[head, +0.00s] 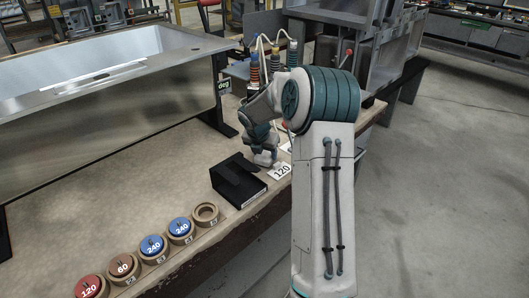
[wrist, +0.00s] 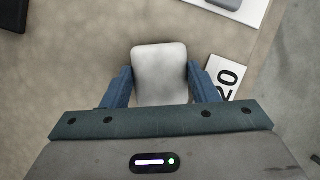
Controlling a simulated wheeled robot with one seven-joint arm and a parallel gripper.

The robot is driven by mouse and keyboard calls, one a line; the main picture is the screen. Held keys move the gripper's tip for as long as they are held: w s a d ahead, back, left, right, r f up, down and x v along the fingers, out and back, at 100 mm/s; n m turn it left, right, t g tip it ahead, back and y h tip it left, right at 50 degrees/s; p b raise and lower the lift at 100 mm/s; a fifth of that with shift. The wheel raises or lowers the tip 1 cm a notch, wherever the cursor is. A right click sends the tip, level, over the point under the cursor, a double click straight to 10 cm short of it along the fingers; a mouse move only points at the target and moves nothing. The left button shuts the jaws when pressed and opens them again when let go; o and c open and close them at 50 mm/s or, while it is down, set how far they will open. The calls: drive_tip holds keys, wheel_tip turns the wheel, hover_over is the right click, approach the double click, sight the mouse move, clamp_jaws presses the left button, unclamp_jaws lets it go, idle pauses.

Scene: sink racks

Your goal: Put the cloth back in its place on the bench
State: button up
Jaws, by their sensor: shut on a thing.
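A pale grey pad with rounded corners, apparently the folded cloth (wrist: 160,68), sits between my blue gripper fingers in the wrist view. My gripper (head: 264,156) is shut on it, low over the bench (head: 150,190) near its right edge. I cannot tell whether the pad touches the bench top. A white card marked 120 (head: 281,171) lies just right of the gripper; it also shows in the wrist view (wrist: 226,76). In the head view my gripper and arm hide most of the pad.
A black angled stand (head: 237,180) is close on the left of my gripper. Several numbered discs in round holders (head: 152,246) line the front edge, with one empty holder (head: 206,213). A steel sink (head: 120,65) stands behind. The bench's middle is clear.

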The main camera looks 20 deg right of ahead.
drive_tip(key=shift+f, duration=0.2)
drive_tip(key=o, duration=0.9)
drive_tip(key=shift+r, duration=0.1)
drive_tip(key=p+v, duration=0.2)
drive_tip(key=v, duration=1)
drive_tip(key=s+a+r+m, duration=0.1)
drive_tip(key=s+m, duration=0.1)
drive_tip(key=s+a+m, duration=0.1)
drive_tip(key=s+a, duration=0.1)
drive_tip(key=s+a+r+m, duration=0.1)
drive_tip(key=s+a+m, duration=0.1)
drive_tip(key=shift+s+r+m+g, duration=0.25)
drive_tip(key=shift+r+m+g, duration=0.05)
drive_tip(key=s+a+m+y, duration=0.1)
drive_tip(key=s+a+m, duration=0.2)
drive_tip(key=s+m, duration=0.4)
drive_tip(key=s+a+m+y, duration=0.1)
drive_tip(key=s+a+m, duration=0.2)
drive_tip(key=s+m, duration=0.4)
drive_tip(key=s+a+m+y, duration=0.1)
drive_tip(key=s+a+m, duration=0.3)
drive_tip(key=s, duration=0.6)
drive_tip(key=shift+f+m+y, duration=0.15)
drive_tip(key=shift+m, duration=0.55)
drive_tip(key=shift+f+m+y, duration=0.15)
drive_tip(key=shift+m, duration=0.55)
